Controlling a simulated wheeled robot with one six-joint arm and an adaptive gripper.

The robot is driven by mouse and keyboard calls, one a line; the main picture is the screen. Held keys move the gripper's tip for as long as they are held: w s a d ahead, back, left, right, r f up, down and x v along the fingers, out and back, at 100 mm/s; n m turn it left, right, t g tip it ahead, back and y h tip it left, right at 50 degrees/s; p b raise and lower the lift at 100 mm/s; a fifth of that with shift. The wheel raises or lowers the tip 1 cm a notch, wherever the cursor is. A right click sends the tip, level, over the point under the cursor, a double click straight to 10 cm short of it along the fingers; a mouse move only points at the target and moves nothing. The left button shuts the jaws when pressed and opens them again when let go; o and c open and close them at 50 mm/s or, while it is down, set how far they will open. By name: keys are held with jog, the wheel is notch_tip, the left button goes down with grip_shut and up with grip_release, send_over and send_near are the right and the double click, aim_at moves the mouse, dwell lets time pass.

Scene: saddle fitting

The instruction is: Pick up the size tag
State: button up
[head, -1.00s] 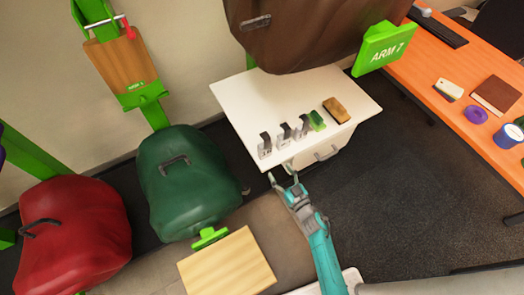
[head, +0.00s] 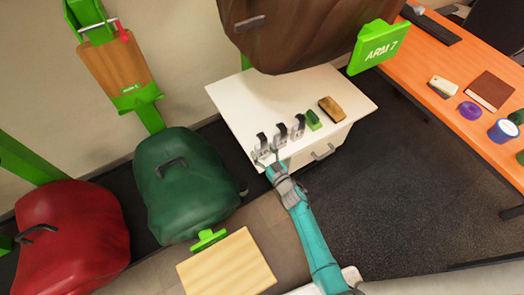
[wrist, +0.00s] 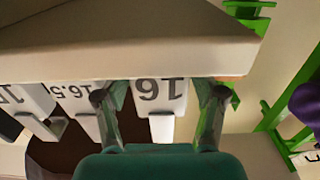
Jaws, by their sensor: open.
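Several white size tags with dark upper parts stand in a row on the white cabinet top. The leftmost tag in the head view (head: 262,142) reads 16 in the wrist view (wrist: 160,95), where the lettering is upside down. The middle tag (head: 280,134) reads 16.5 in the wrist view (wrist: 78,97). The third tag (head: 298,124) is partly cut off in the wrist view (wrist: 28,98). My gripper (head: 266,162) is open at the cabinet's front edge. In the wrist view its fingers (wrist: 162,88) stand either side of the 16 tag, with nothing clearly gripped.
A green block (head: 313,120) and a wooden-backed brush (head: 332,108) lie right of the tags on the cabinet (head: 240,98). A brown saddle (head: 300,35) overhangs its back. A green saddle (head: 185,185) stands left. An orange desk (head: 440,60) is at right.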

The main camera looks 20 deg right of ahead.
aim_at(262, 137)
jog(key=shift+w, duration=0.2)
jog(key=c, duration=1)
jog(key=shift+r, duration=0.1)
jog(key=shift+r, duration=4.9)
